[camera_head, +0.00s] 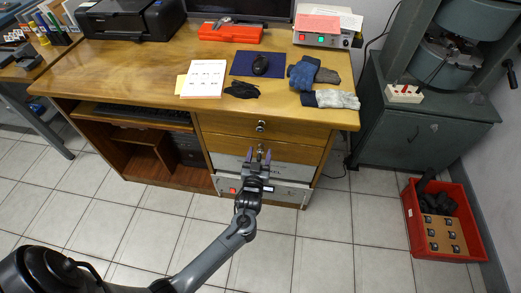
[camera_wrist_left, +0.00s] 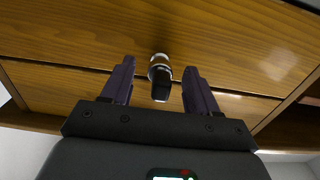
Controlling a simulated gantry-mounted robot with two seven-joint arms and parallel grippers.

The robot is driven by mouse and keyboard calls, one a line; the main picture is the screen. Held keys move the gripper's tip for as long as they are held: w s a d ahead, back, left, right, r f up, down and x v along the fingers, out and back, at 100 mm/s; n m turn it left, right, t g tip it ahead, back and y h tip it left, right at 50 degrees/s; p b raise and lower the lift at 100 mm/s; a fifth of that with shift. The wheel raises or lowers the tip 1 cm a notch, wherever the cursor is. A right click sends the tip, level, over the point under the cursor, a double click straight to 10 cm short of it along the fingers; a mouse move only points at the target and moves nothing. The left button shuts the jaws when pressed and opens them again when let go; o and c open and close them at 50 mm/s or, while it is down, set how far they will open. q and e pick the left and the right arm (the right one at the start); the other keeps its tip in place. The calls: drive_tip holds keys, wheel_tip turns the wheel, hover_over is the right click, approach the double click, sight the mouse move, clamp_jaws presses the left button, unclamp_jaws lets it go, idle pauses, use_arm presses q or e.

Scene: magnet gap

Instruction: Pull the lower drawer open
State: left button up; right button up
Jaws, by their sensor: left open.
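The lower drawer (camera_head: 222,143) is a wooden front in the desk's right-hand pedestal, below the upper drawer (camera_head: 220,123). It looks shut. Its small metal-and-black knob (camera_head: 260,147) sits near the middle of the front. My left gripper (camera_head: 259,154) is at this knob, reaching up from below in the head view. In the left wrist view, the knob (camera_wrist_left: 160,74) stands between the two open purple-grey fingers, with a gap on each side. The jaws are open and hold nothing. My right gripper is not in view.
An open shelf (camera_head: 140,150) is on the left of the pedestal. A red crate (camera_head: 445,220) lies on the floor at right. The tiled floor in front of the desk is clear.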

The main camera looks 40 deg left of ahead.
use_arm(q)
drive_tip(key=shift+c, duration=0.2)
drive_tip(key=c, duration=1)
drive_tip(key=shift+s+d+r+p, duration=0.1)
drive_tip(key=shift+s+d+p, duration=0.15)
drive_tip(key=shift+s+p, duration=0.15)
drive_tip(key=shift+p+v, duration=1.45)
drive_tip(key=shift+v, duration=0.9)
drive_tip(key=shift+p+v, duration=0.75)
drive_tip(key=shift+v, duration=0.95)
drive_tip(key=shift+s+d, duration=0.1)
drive_tip(key=shift+d, duration=0.05)
